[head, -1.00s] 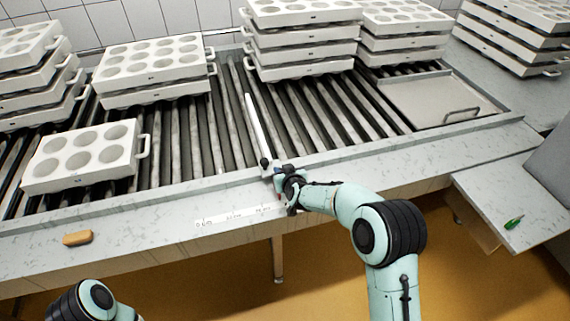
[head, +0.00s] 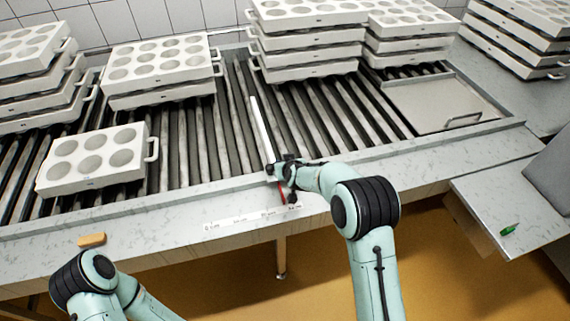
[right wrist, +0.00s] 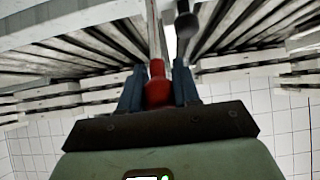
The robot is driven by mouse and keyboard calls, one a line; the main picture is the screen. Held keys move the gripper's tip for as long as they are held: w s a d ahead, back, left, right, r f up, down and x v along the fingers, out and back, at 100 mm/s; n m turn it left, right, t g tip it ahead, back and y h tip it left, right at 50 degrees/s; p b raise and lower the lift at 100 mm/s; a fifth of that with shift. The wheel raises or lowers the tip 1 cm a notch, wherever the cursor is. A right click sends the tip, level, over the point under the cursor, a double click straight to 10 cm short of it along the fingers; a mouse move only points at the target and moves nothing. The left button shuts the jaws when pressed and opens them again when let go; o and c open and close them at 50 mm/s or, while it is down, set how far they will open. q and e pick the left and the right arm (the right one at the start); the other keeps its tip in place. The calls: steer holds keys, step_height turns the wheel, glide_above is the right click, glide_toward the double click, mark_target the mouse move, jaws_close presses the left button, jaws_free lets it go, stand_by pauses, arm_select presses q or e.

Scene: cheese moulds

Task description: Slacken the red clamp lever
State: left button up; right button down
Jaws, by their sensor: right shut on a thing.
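The red clamp lever (right wrist: 157,91) stands between the two blue fingers of my right gripper (right wrist: 157,82) in the right wrist view, and they are shut on it. In the head view my right gripper (head: 285,170) is at the front edge of the roller table, at the near end of a long white bar (head: 262,130). A red part of the lever (head: 282,192) shows just below the gripper; the rest is hidden behind it. My left arm shows at the lower left of the head view, but its gripper is out of the picture.
White moulds stand in stacks along the back of the rollers, and a single mould (head: 93,160) lies at the left. A printed scale (head: 245,217) and a tan block (head: 92,240) lie on the front ledge. A green object (head: 509,230) lies on the right shelf.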

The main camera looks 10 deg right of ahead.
steer(key=shift+w+r, duration=0.15)
steer(key=c, duration=0.8)
jaws_free()
steer(key=shift+c, duration=0.2)
steer(key=v, duration=1.3)
